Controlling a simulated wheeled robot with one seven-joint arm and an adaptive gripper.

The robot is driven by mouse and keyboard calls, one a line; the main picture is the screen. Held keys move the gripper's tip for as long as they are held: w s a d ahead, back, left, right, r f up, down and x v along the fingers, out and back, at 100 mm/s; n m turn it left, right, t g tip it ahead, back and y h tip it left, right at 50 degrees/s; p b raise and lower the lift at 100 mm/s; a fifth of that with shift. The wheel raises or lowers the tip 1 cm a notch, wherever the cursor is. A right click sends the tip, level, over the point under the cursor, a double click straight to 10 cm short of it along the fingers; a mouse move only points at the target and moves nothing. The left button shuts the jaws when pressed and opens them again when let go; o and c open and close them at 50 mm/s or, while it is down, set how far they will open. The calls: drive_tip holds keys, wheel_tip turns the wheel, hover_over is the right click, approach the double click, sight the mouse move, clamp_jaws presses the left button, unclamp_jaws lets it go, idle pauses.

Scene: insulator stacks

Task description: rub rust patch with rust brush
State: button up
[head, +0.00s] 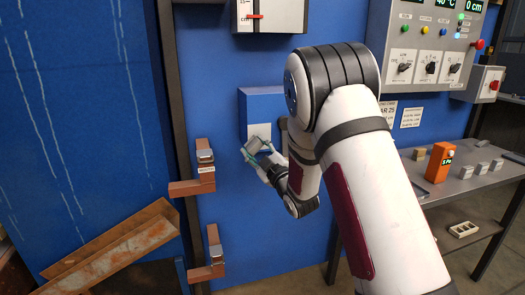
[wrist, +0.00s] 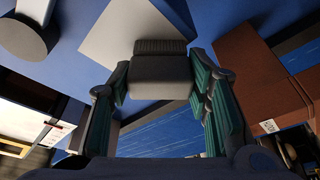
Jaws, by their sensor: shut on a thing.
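My gripper (head: 260,164) is in front of a blue box on the wall. It is shut on a grey block with a dark ribbed edge (wrist: 160,70), which seems to be the rust brush; it also shows in the head view (head: 253,146). In the wrist view the gripper's fingers (wrist: 160,84) press on the block's two sides. A pale square plate (head: 260,131) on the box lies just beyond the block, and also shows in the wrist view (wrist: 120,30). I cannot tell if they touch. No rust colour shows on the plate.
Brown brackets (head: 205,180) with metal clamps stick out left of my gripper. Rusty beams (head: 130,240) lean at the lower left. A bench (head: 455,185) with an orange device (head: 439,162) and small blocks stands right, below a control panel (head: 425,40).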

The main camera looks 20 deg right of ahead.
drive_tip(key=shift+w+a+r, duration=0.1)
drive_tip(key=shift+a, duration=0.7)
drive_tip(key=s, duration=0.6)
drive_tip(key=shift+d, duration=0.15)
drive_tip(key=shift+s, duration=0.1)
drive_tip(key=s+b, duration=0.1)
drive_tip(key=s, duration=0.1)
drive_tip(key=shift+s, duration=0.4)
idle(0.3)
